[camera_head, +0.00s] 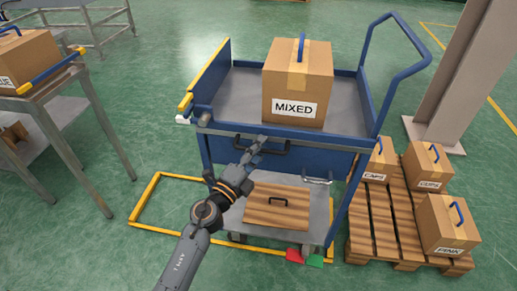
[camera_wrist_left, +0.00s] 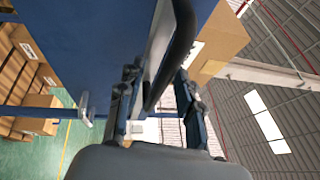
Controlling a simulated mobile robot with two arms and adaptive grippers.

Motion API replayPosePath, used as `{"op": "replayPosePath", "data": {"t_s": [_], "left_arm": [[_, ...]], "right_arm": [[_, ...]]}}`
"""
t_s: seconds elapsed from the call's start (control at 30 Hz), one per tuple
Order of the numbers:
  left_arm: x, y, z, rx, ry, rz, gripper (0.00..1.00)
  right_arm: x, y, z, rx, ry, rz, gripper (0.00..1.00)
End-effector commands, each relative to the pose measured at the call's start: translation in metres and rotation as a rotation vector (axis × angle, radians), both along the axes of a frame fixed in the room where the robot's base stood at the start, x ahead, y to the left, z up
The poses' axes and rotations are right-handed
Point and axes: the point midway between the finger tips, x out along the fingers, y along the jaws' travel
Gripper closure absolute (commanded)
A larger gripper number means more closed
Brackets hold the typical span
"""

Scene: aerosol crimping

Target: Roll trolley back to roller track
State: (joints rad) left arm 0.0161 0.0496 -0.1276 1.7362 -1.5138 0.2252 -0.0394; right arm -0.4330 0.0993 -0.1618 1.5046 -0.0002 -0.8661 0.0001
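The blue trolley (camera_head: 230,94) stands in the middle of the head view. A carton marked MIXED (camera_head: 298,85) with a blue strap handle sits on its grey top. My left gripper (camera_head: 258,147) is at the black handle (camera_head: 271,149) on the trolley's near side. In the left wrist view the black handle (camera_wrist_left: 179,50) passes between the fingers of my left gripper (camera_wrist_left: 157,85), which stand apart with some gap beside it; firm contact cannot be made out. No roller track can be clearly identified. My right gripper is not in view.
A pallet (camera_head: 386,225) with several cartons is close on the trolley's right. A yellow frame (camera_head: 143,200) and red (camera_head: 295,255) and green (camera_head: 315,261) pedals lie low by the trolley.

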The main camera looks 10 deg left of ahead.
Motion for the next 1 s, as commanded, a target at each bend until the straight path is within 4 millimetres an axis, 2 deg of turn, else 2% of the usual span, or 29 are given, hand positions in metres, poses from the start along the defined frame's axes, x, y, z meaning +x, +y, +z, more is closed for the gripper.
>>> {"op": "replayPosePath", "data": {"t_s": [0.17,0.33,0.77,0.87,1.0], "left_arm": [[0.0,0.0,0.0,0.0,0.0,0.0,0.66],[0.0,0.0,0.0,0.0,0.0,0.0,1.0],[-0.001,0.006,-0.001,0.002,0.0,0.0,1.0],[-0.001,0.016,-0.001,0.003,0.0,0.002,1.0],[-0.001,0.042,-0.001,0.006,-0.001,0.007,1.0]], "right_arm": [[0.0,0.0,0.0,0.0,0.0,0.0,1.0],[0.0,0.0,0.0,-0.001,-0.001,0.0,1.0],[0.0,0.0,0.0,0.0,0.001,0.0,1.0],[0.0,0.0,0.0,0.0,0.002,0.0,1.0],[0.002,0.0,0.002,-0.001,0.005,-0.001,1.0]]}}
